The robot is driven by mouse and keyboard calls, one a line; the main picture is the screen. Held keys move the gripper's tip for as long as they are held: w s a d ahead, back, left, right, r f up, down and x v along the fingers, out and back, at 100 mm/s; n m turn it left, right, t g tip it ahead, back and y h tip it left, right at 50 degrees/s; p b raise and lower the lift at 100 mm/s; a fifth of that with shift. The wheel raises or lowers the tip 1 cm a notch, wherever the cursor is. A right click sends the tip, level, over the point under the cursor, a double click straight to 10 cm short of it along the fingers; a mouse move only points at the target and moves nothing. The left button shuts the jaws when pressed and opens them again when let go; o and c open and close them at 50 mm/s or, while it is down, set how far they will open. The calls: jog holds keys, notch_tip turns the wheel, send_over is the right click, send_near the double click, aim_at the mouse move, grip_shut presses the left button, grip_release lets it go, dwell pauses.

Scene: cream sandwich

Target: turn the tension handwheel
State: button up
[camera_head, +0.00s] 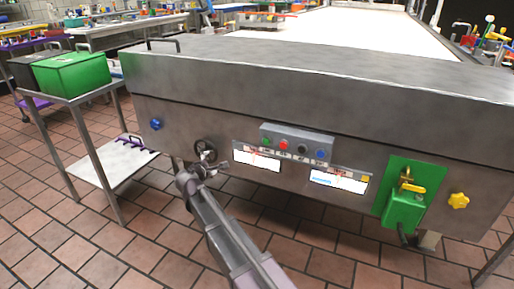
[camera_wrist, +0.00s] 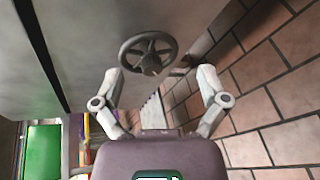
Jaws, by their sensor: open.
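The tension handwheel (camera_wrist: 149,54) is a dark spoked wheel on the steel front panel of the machine. In the head view the handwheel (camera_head: 205,150) is on the left part of the panel, just beyond the end of my arm. My gripper (camera_wrist: 158,72) is open, with its two pale fingers spread wide. The wheel lies ahead of the gap between the fingertips in the wrist view. I cannot tell whether a finger touches it. In the head view my gripper (camera_head: 207,168) is small and close to the wheel.
A button box (camera_head: 297,142) and two label panels are right of the wheel. A green box with a yellow handle (camera_head: 405,195) and a yellow knob (camera_head: 458,200) are farther right. A blue knob (camera_head: 156,124) is left. A steel cart with a green bin (camera_head: 72,74) stands left. Tiled floor lies in front.

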jog(key=s+d+r+m+g+h+p, duration=0.1)
jog(key=d+r+m+g+p, duration=0.1)
jog(key=d+p, duration=0.4)
jog(key=s+d+r+m+g+h+p, duration=0.1)
jog(key=d+r+m+p, duration=0.4)
jog(key=d, duration=0.6)
jog(key=shift+s+d+r+m+g+p, duration=0.15)
jog(key=shift+s+m+g+p, duration=0.15)
jog(key=shift+s+g+p, duration=0.4)
jog(key=shift+s, duration=0.1)
jog(key=s+d+f+m+g+y, duration=0.2)
jog(key=s+d+f+m+g, duration=0.25)
jog(key=s+d+m, duration=0.45)
jog(key=s+d+f+m+g+y, duration=0.3)
jog(key=s+d+m+g, duration=0.15)
jog(key=s+d, duration=0.75)
notch_tip(320, 180, up, 30)
jog(key=a+p, duration=0.1)
jog(key=p, duration=2.8)
jog(key=shift+s+a+g, duration=0.15)
jog(key=shift+a+g, duration=0.1)
jog(key=shift+g, duration=0.05)
jog(key=shift+f+n, duration=0.1)
jog(key=shift+n, duration=0.15)
